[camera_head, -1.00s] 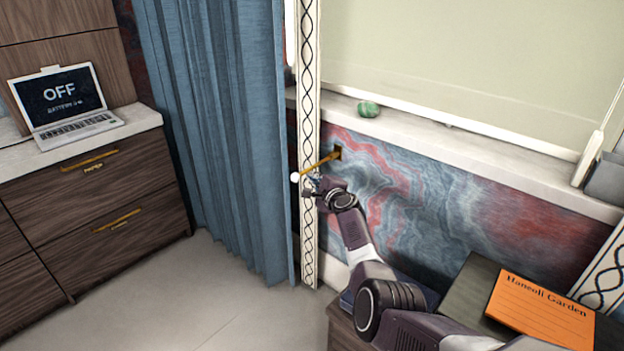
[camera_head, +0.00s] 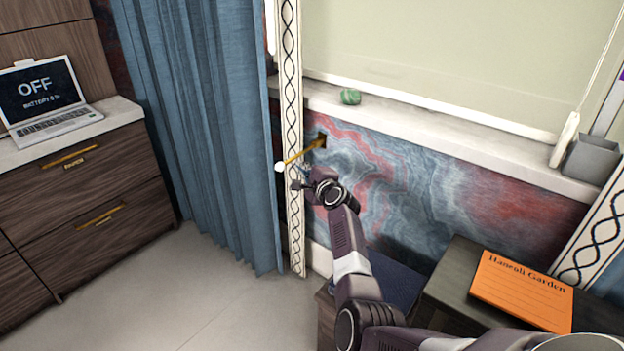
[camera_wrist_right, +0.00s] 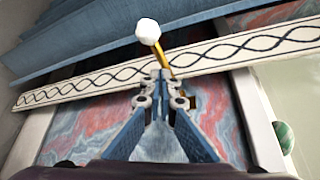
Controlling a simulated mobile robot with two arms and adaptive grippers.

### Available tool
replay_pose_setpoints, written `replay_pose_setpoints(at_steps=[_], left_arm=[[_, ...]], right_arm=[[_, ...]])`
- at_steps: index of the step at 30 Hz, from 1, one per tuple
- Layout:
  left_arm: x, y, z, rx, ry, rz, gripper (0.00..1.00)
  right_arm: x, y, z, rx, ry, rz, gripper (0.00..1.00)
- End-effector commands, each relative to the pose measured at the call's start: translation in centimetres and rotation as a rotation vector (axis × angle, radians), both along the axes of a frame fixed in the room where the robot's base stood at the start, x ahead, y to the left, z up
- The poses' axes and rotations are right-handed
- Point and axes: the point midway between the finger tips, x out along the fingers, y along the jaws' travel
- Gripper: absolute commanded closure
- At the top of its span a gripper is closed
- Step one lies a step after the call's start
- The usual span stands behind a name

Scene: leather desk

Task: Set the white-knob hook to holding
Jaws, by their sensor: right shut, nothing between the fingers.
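The white-knob hook is a golden rod (camera_head: 304,152) that sticks out from the marbled wall beside the blue curtain and ends in a white knob (camera_head: 280,167). In the right wrist view the white knob (camera_wrist_right: 148,31) is beyond my fingertips, with the golden rod (camera_wrist_right: 164,62) running back behind them. My right gripper (camera_head: 300,180) is just below the rod in the head view; its fingertips (camera_wrist_right: 161,78) are together with nothing between them. I cannot tell whether they touch the rod. My left gripper is not in view.
The blue curtain (camera_head: 200,130) hangs left of the hook, next to a patterned trim strip (camera_head: 290,90). A window sill (camera_head: 430,125) holds a green object (camera_head: 350,96). A dark table with an orange booklet (camera_head: 520,290) stands at lower right. A laptop (camera_head: 45,100) is on the left cabinet.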

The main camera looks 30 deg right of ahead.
Motion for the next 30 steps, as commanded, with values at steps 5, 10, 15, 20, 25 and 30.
replay_pose_setpoints(at_steps=[5, 10, 15, 20, 25, 30], left_arm=[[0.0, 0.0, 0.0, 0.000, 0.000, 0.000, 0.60], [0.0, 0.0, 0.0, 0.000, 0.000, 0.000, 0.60], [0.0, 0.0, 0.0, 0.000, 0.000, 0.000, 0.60], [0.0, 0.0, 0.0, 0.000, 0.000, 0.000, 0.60], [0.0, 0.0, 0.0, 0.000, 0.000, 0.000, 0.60], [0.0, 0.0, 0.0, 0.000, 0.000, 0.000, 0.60]], right_arm=[[-2.4, 0.1, 0.0, -0.001, 0.006, -0.003, 1.00], [-4.6, 0.3, 0.3, -0.002, 0.009, -0.003, 1.00], [-6.4, 0.5, 0.5, 0.001, 0.011, -0.002, 1.00], [-7.3, 0.6, 0.7, 0.001, 0.012, -0.002, 1.00], [-7.6, 0.6, 0.6, 0.001, 0.014, -0.001, 1.00], [-7.6, 0.6, 0.6, 0.001, 0.014, -0.001, 1.00]])
